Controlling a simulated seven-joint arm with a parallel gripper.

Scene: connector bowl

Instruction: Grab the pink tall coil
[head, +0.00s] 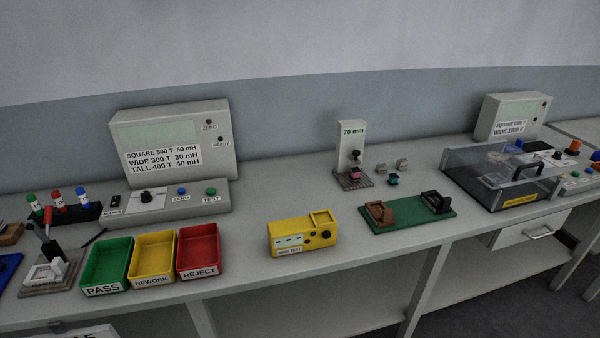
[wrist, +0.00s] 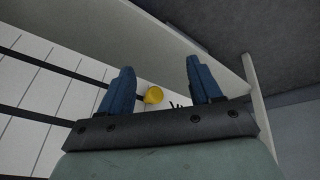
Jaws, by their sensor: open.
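A small pink coil (head: 354,174) is at the foot of the grey stand marked 70 mm (head: 350,142), in the middle of the bench in the head view. It is small there, and its exact height is hard to tell. My gripper (wrist: 160,67) shows only in the wrist view, with its two blue fingers spread and nothing between the tips. The pink coil is not in the wrist view, so its distance from my gripper cannot be told.
A teal coil (head: 392,180) and grey blocks (head: 402,165) lie right of the stand. A green board (head: 405,217) and a yellow tester (head: 302,236) sit in front. Bins, including the red REJECT bin (head: 199,250), stand left. A yellow round thing (wrist: 153,95) shows beyond my fingers.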

